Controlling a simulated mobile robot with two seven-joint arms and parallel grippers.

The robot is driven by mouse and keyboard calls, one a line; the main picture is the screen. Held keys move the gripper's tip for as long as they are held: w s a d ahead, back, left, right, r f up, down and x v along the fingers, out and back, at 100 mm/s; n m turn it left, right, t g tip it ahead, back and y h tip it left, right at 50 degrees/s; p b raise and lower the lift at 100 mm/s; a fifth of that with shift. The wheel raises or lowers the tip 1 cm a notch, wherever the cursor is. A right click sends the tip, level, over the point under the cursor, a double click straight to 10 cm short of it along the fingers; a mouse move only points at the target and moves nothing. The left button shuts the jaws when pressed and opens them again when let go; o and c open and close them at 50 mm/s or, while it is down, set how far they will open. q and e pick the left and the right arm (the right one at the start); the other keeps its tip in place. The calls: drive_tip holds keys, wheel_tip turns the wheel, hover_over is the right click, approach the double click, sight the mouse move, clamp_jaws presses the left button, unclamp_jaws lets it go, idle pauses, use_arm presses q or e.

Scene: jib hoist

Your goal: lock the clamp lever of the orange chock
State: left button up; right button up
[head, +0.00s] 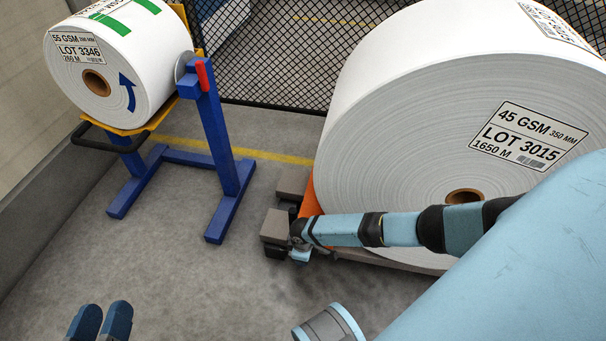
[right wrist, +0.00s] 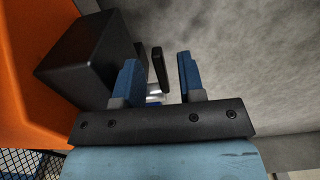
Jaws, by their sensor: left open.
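The orange chock (head: 308,197) shows as a sliver against the lower left of the big paper roll, mostly hidden by the roll and my right arm. It also fills the left edge of the right wrist view (right wrist: 30,100), with a black block (right wrist: 85,60) against it. A thin black lever (right wrist: 158,68) stands beside the block. My right gripper (right wrist: 157,75) is open, its blue fingers on either side of the lever, with a visible gap to the right finger. Whether the left finger touches is unclear. My left gripper (head: 101,322) is open, low at the left, away from the chock.
The big white roll (head: 420,130) rests on a low frame with brown-grey blocks (head: 276,226). A blue stand (head: 215,140) with a red handle (head: 203,76) holds a smaller roll (head: 105,65). A mesh fence (head: 275,60) runs behind. The floor at front left is clear.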

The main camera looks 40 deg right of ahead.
clamp_jaws()
drive_tip(key=shift+f+t+y, duration=0.35)
drive_tip(key=shift+t+y, duration=0.15)
unclamp_jaws()
use_arm(q)
wheel_tip(320, 180, up, 10)
drive_tip(key=a+n+t+p, duration=0.1)
drive_tip(key=t+p, duration=0.2)
drive_tip(key=p, duration=0.4)
drive_tip(key=shift+f+t, duration=0.25)
drive_tip(key=shift+t, duration=0.15)
use_arm(e)
wheel_tip(320, 180, up, 14)
drive_tip(key=s+d, duration=0.1)
drive_tip(key=shift+s, duration=0.2)
